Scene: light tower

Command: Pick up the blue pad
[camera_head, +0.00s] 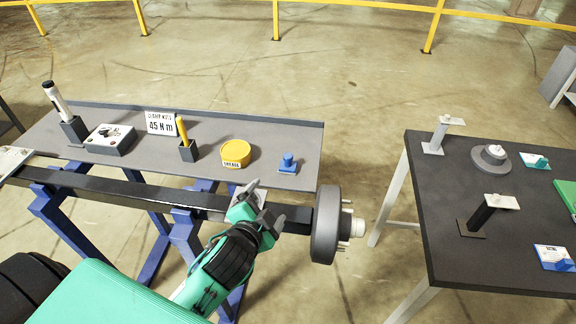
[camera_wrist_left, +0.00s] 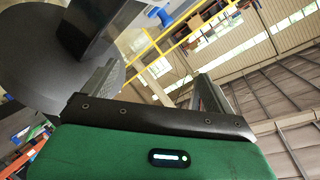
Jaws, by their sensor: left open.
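A small blue piece with a raised knob (camera_head: 288,163) sits near the right end of the grey bench shelf in the head view. A flat blue-and-white piece (camera_head: 555,258) lies at the front right of the dark table. Which of these is the blue pad I cannot tell for sure. My left gripper (camera_head: 262,205) is open, beside the dark bar and left of the wheel hub, apart from both blue pieces. Its two fingers (camera_wrist_left: 155,85) show apart with nothing between them in the left wrist view. My right gripper is not in view.
The dark bar (camera_head: 150,197) ends at a round hub (camera_head: 328,225) near my left gripper. The shelf (camera_head: 215,120) holds a yellow tin (camera_head: 236,153), a sign (camera_head: 161,123) and pen-like items in holders. The right table (camera_head: 440,185) carries metal stands and a teal piece (camera_head: 536,161).

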